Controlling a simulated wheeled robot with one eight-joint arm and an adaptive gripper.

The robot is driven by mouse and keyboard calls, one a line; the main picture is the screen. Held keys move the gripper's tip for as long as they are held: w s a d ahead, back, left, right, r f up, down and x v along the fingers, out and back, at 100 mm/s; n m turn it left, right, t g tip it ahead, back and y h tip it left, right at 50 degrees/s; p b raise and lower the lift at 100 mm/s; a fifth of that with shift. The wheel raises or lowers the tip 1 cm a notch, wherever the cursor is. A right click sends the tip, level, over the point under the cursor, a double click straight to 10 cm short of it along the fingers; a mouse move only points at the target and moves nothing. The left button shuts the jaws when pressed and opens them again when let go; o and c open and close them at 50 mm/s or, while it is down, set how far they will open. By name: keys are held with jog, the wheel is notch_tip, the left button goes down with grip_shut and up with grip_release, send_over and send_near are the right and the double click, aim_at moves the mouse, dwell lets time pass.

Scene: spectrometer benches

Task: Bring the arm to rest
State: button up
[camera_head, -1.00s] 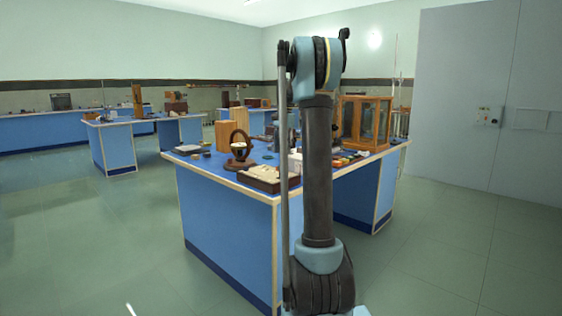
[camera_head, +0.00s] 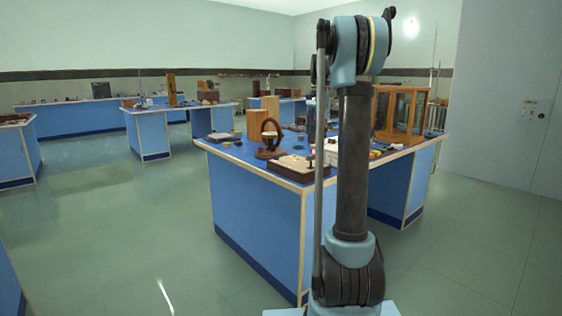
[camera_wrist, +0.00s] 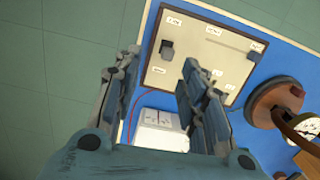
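My arm stands upright in the head view, its dark upper tube and pale blue joints in front of the near bench. My gripper (camera_wrist: 158,66) shows in the wrist view with its two fingers well apart and nothing between them. It is over the edge of the blue bench top (camera_wrist: 262,80), looking down at a framed white board (camera_wrist: 200,60) with small labels and dark knobs. Its height above the board is hard to tell. In the head view the gripper is mostly hidden behind the arm.
The near bench (camera_head: 255,205) carries a wooden ring-shaped instrument (camera_head: 270,138), a glass-sided wooden case (camera_head: 402,112) and small items. A white box (camera_wrist: 160,130) shows between the fingers' bases in the wrist view. More benches (camera_head: 150,135) stand behind. The floor at left is clear.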

jog(key=s+a+f+n+t, duration=0.1)
jog(key=s+f+n, duration=0.25)
jog(key=s, duration=0.95)
jog(key=s+a+f+n+t, duration=0.15)
jog(key=s+f, duration=0.35)
jog(key=s, duration=0.8)
jog(key=s+a+f+n, duration=0.1)
jog(key=s+f+n, duration=0.4)
jog(key=s+f, duration=1.3)
jog(key=shift+f+h, duration=0.4)
jog(key=shift+f, duration=0.1)
jog(key=shift+w+f, duration=0.2)
jog(key=shift+w, duration=0.25)
